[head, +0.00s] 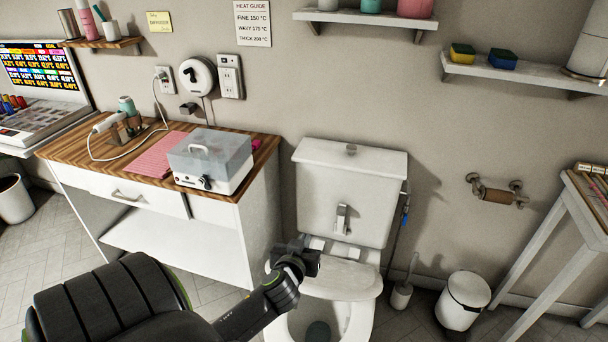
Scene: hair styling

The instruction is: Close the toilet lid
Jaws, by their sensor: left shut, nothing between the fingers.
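The white toilet stands right of the cabinet, with its tank (348,190) against the wall. Its white lid (347,281) shows foreshortened above the back of the bowl; its exact tilt is hard to tell. The bowl (363,322) is open to view in front of the lid, with dark water inside, and is cut off by the bottom edge. My left gripper (312,264) is shut and empty at the lid's left rear side, in front of the tank's base. It hides part of the lid and hinge area; contact cannot be told. My right gripper is out of view.
A wood-topped cabinet (120,208) with a clear-lidded box (210,160) stands left of the toilet. A toilet brush (402,293) and a white bin (463,300) stand on the floor to the right. A paper holder (495,195) and shelves are on the wall.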

